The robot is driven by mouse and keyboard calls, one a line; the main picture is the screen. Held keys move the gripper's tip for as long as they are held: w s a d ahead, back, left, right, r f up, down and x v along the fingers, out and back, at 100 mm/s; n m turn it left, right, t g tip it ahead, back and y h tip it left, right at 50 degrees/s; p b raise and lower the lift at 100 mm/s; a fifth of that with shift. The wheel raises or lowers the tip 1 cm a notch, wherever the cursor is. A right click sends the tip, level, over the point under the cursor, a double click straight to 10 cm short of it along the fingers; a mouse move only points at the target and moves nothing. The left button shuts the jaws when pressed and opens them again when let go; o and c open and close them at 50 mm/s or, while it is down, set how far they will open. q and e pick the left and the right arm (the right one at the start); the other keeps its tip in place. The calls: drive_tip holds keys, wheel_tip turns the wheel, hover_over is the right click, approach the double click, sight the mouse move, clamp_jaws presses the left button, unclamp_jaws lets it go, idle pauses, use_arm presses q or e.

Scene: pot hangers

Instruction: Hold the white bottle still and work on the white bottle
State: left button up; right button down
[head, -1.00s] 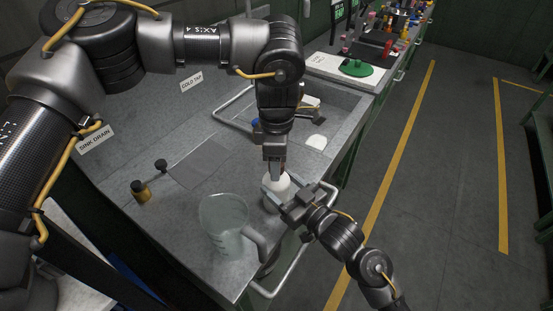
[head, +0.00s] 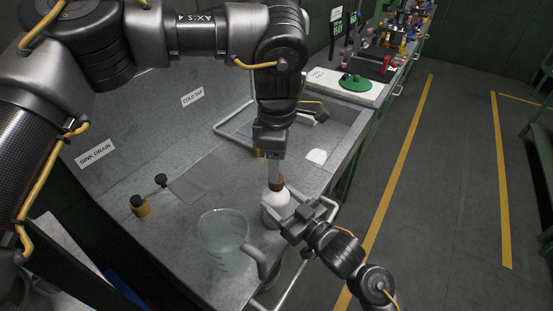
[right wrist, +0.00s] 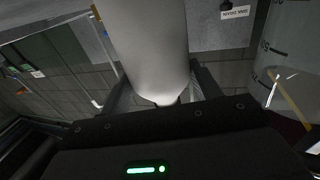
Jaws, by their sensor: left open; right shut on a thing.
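The white bottle (head: 277,204) stands upright near the front edge of the grey counter, with a brown cap (head: 277,184) on top. My right gripper (head: 284,216) is shut on its body from the front right. In the right wrist view the bottle (right wrist: 155,45) sits between the two fingers. My left gripper (head: 275,172) points straight down over the bottle. It is open, with its fingertips at about the height of the cap's top. I cannot tell whether they touch the cap.
A clear graduated beaker (head: 222,232) stands left of the bottle, close to my right gripper. A metal rail (head: 290,277) runs along the counter's front edge. A small yellow-brown jar (head: 140,206) stands at the left. The counter's middle is mostly clear.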

use_arm(q)
wheel_tip(320, 180, up, 3)
drive_tip(key=m, duration=0.4)
drive_tip(key=shift+m, duration=0.4)
hover_over(276, 201)
drive_tip(key=w, duration=0.3)
drive_tip(key=shift+s+f, duration=0.15)
drive_tip(key=shift+f, duration=1.9)
drive_tip(key=shift+s+f, duration=0.1)
drive_tip(key=shift+f, duration=1.9)
drive_tip(key=c, duration=1)
drive_tip(key=n, duration=0.3)
drive_tip(key=o, duration=1.1)
